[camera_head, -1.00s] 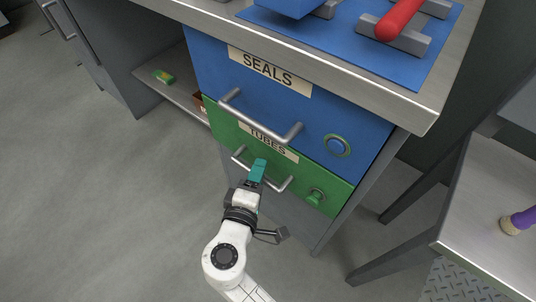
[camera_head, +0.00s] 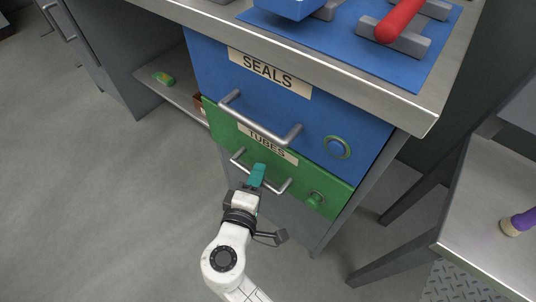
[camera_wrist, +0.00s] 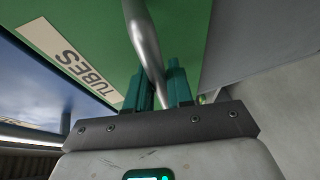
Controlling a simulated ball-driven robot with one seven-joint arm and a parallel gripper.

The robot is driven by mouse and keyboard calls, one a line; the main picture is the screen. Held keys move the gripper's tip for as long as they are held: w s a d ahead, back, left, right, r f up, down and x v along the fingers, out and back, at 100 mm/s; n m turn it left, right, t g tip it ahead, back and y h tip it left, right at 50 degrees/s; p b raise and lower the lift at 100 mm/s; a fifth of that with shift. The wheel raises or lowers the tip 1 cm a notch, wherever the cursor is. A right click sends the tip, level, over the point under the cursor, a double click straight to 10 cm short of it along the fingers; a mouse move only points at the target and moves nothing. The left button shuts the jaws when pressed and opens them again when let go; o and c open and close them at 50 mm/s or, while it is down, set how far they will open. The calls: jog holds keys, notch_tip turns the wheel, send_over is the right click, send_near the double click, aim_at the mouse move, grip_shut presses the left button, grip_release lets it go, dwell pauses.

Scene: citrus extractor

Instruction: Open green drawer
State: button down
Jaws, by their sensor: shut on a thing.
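The green drawer (camera_head: 224,124) carries a "TUBES" label (camera_head: 267,143) and sits below the blue "SEALS" drawer. Its front looks flush in line with the blue drawer's front. My gripper (camera_head: 257,176) is at the middle of this handle. In the wrist view, the handle (camera_wrist: 143,40) passes between the teal fingers of my gripper (camera_wrist: 160,90), which are shut on it. The drawer's inside is hidden.
The blue drawer (camera_head: 209,62) above has its own protruding bar handle (camera_head: 262,130). The worktop's metal edge (camera_head: 300,55) overhangs above. A side table (camera_head: 487,200) stands at the right. An open shelf (camera_head: 184,98) is at the left. The floor (camera_head: 100,210) left of my arm is clear.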

jog(key=shift+s+a, duration=1.15)
jog(key=shift+s, duration=0.3)
jog(key=c, duration=0.9)
grip_release()
jog(key=p+v, duration=0.3)
jog(key=v, duration=0.7)
jog(key=shift+s+a+r, duration=0.1)
jog(key=shift+s+a, duration=0.1)
jog(key=shift+s, duration=0.1)
jog(key=shift+c, duration=1)
jog(key=b+x, duration=0.2)
jog(key=x, duration=0.9)
jog(key=shift+w+a, duration=0.25)
jog(key=shift+a, duration=0.1)
